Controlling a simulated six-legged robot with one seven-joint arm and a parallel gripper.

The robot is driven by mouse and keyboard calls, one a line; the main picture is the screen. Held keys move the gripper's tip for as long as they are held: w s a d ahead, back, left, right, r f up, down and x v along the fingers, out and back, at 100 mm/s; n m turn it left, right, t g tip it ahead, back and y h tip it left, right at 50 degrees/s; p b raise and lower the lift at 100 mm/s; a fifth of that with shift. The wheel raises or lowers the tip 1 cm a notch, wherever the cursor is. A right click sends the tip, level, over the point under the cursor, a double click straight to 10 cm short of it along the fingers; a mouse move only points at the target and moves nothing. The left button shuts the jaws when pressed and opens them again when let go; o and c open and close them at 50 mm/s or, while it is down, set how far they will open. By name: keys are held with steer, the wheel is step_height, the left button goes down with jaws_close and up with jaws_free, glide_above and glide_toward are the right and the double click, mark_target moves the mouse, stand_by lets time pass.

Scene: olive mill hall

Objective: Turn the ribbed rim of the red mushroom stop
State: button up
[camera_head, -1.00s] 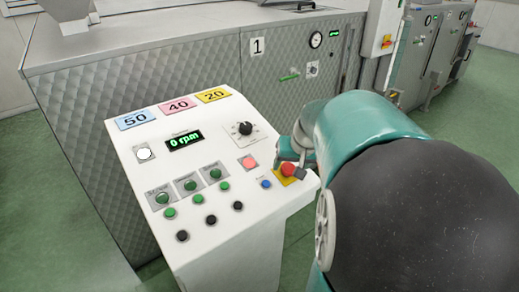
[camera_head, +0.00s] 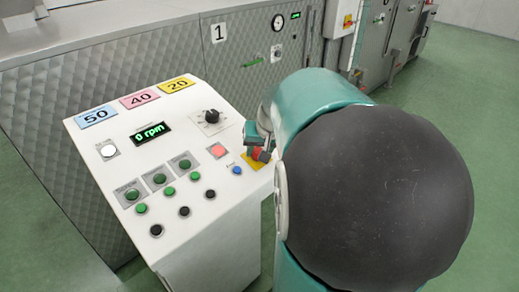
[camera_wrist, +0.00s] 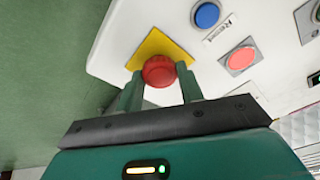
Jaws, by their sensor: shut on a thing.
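The red mushroom stop (camera_wrist: 158,70) sits on a yellow square plate (camera_wrist: 160,44) near the edge of the white control panel. In the wrist view my gripper (camera_wrist: 159,80) has one finger on each side of the stop and is shut on its rim. In the head view the stop (camera_head: 257,153) is at the panel's right edge, partly hidden by my gripper (camera_head: 260,150). The ribs on the rim are too small to make out.
A blue button (camera_wrist: 206,15) and a lit red button (camera_wrist: 240,60) are close to the stop. The panel (camera_head: 100,128) also carries a black knob (camera_head: 211,116), a display (camera_head: 150,132) reading 0 rpm and several green and black buttons. A quilted steel machine (camera_head: 60,105) stands behind.

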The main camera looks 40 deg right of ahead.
steer(key=m, duration=0.4)
steer(key=shift+m+g+h, duration=0.3)
steer(key=shift+m+g, duration=0.2)
steer(key=shift+m, duration=1.2)
steer(key=o, duration=1)
steer(key=v, duration=1.3)
steer(key=shift+r, duration=0.4)
steer(key=shift+s+a, duration=0.1)
steer(key=shift+s, duration=0.05)
